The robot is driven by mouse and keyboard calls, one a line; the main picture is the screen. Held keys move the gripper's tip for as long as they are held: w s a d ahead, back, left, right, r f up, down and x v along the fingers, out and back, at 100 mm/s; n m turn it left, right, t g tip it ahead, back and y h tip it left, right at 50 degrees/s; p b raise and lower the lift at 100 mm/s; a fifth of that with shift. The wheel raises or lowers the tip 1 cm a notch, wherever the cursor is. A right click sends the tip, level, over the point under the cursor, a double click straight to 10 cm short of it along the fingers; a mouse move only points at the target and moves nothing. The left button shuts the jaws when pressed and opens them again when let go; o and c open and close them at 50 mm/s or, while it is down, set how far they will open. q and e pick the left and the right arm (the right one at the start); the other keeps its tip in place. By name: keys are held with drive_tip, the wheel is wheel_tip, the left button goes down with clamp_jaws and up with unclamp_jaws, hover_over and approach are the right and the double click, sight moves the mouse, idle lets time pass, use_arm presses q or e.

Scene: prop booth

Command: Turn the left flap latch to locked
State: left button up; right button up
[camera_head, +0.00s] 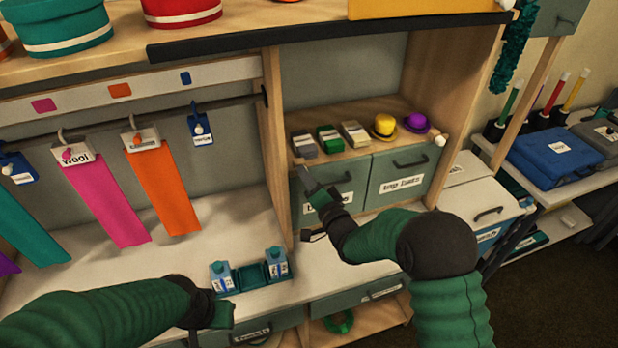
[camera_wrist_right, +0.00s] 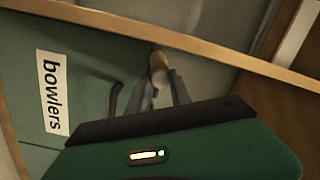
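The left flap (camera_head: 358,172) is a shut grey-green panel under the shelf, with a dark handle and a white label. In the right wrist view the flap (camera_wrist_right: 85,60) shows its label "bowlers". A small wooden latch peg (camera_wrist_right: 158,66) stands at the flap's upper corner by the wooden frame. My right gripper (camera_head: 304,172) is at that corner. In the right wrist view my right gripper's fingertips (camera_wrist_right: 161,76) are on either side of the peg; whether they press on it is unclear. My left gripper (camera_head: 222,316) is low over the counter, its fingers unclear.
The right flap (camera_head: 390,188) is beside it, with a pale latch knob (camera_head: 440,141). Small boxes, a yellow hat (camera_head: 383,126) and a purple hat (camera_head: 417,123) stand on the shelf above. Coloured strips hang from a rail (camera_head: 130,110) at left. Blue cartons (camera_head: 277,261) stand on the counter.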

drive_tip(key=shift+s+a+f, duration=0.1)
drive_tip(key=shift+a, duration=0.45)
clamp_jaws()
use_arm(q)
drive_tip(key=s+b+x, duration=0.3)
drive_tip(key=b+x, duration=1.1)
drive_tip(key=shift+a+f+b, duration=0.4)
drive_tip(key=shift+f, duration=0.3)
use_arm(e)
drive_tip(key=shift+d+n+g+h, duration=0.1)
drive_tip(key=shift+n+h, duration=0.3)
drive_tip(key=shift+n, duration=2.35)
drive_tip(key=shift+d+n+g+h, duration=0.15)
drive_tip(key=shift+n+h, duration=0.25)
drive_tip(key=shift+n, duration=2.3)
drive_tip(key=shift+d+n+g+h, duration=0.1)
drive_tip(key=shift+n+h, duration=0.3)
drive_tip(key=shift+n, duration=2.35)
use_arm(q)
drive_tip(key=shift+f, duration=0.1)
use_arm(e)
drive_tip(key=o, duration=0.7)
unclamp_jaws()
drive_tip(key=shift+w, duration=0.2)
